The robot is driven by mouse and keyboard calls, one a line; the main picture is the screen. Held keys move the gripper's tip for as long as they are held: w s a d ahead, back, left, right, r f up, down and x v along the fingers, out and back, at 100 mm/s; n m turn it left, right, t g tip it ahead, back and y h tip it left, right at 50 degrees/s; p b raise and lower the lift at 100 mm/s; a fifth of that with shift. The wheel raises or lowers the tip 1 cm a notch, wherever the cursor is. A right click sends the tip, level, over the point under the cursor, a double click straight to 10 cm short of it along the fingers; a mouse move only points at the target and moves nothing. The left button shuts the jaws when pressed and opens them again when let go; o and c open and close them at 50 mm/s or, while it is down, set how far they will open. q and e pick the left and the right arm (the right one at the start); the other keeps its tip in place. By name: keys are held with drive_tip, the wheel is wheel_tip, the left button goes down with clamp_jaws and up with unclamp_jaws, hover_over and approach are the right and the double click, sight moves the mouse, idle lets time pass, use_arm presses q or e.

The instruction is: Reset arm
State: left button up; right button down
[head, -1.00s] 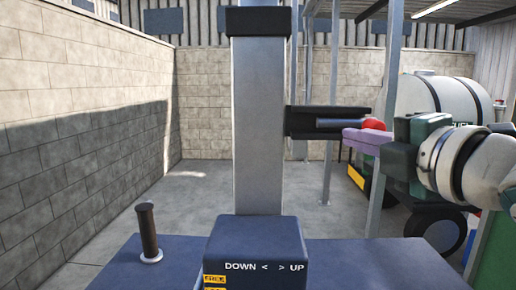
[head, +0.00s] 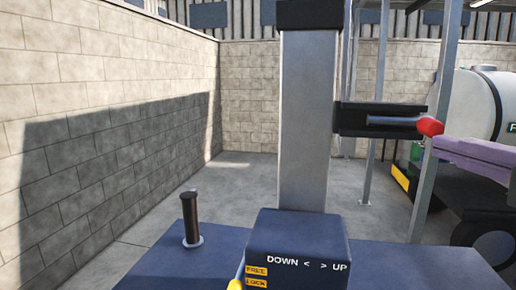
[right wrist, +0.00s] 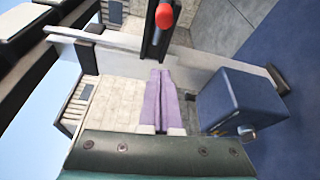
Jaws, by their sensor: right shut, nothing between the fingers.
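A short lever with a red knob (head: 430,126) lies roughly level in a black bracket on the grey upright post (head: 308,120). My right gripper (head: 440,148), with purple fingers, is at the right edge of the head view, just below and right of the knob. Its fingers are shut and empty; the wrist and hand are cut off by the frame. In the right wrist view the shut fingers (right wrist: 161,80) point up the picture, and the red knob (right wrist: 164,16) shows beyond their tips. I cannot tell the gap. My left gripper is not in view.
A dark blue box (head: 300,242) marked DOWN and UP, with FREE and LOCK labels, stands at the post's foot. A dark upright handle (head: 191,218) stands on the blue deck. A white tank (head: 480,100) is behind at right. Open floor lies toward the block wall (head: 110,120).

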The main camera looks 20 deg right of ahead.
wheel_tip(320, 180, down, 9)
drive_tip(key=s+a+m+g, duration=0.2)
drive_tip(key=m+g, duration=0.3)
drive_tip(key=m, duration=0.1)
drive_tip(key=s+a+f+m+g+y, duration=0.4)
drive_tip(key=s+a+f+m+g, duration=0.5)
drive_tip(key=s+a+f, duration=0.35)
wheel_tip(320, 180, up, 21)
drive_tip(key=d+p, duration=0.1)
drive_tip(key=p, duration=2)
drive_tip(key=shift+d+t, duration=0.3)
drive_tip(key=shift+w, duration=0.1)
